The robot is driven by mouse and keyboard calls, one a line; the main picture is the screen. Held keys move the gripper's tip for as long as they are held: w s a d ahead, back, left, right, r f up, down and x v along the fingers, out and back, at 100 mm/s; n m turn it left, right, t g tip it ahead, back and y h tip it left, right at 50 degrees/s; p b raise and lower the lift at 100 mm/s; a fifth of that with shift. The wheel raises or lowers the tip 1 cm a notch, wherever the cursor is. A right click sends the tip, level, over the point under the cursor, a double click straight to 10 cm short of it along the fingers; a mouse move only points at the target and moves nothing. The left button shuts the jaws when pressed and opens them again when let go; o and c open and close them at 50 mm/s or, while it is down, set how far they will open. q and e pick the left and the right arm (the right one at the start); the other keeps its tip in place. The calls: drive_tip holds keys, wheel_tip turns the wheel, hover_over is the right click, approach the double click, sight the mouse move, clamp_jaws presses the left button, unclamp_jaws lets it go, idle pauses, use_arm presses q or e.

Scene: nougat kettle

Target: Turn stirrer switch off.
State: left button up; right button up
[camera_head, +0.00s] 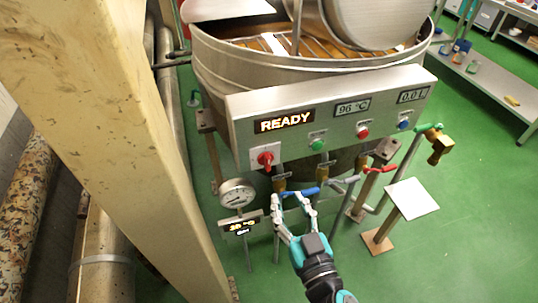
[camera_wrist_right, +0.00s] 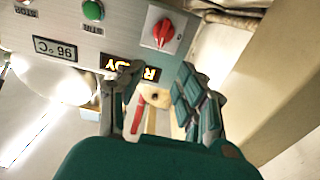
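The stirrer switch appears to be the red rotary knob (camera_head: 265,158) on a white plate at the lower left of the steel control panel (camera_head: 330,105). The knob also shows at the top of the right wrist view (camera_wrist_right: 163,33), clear of the fingers. Its exact setting is hard to read. My right gripper (camera_head: 293,197) is open below the panel, lower right of the knob, near a blue valve handle (camera_head: 301,191). The open fingers also show in the right wrist view (camera_wrist_right: 155,85), with nothing gripped. My left gripper is not in view.
A dial gauge (camera_head: 237,193) and several valves sit below. A thick beige beam (camera_head: 120,140) stands on the left.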

sight(269, 159)
drive_tip(key=p+x, duration=0.2)
drive_tip(key=x, duration=1)
drive_tip(key=shift+p, duration=0.3)
drive_tip(key=shift+w+a+f, duration=0.1)
drive_tip(key=shift+w+a, duration=0.15)
drive_tip(key=shift+w, duration=0.45)
drive_tip(key=shift+c, duration=0.2)
clamp_jaws()
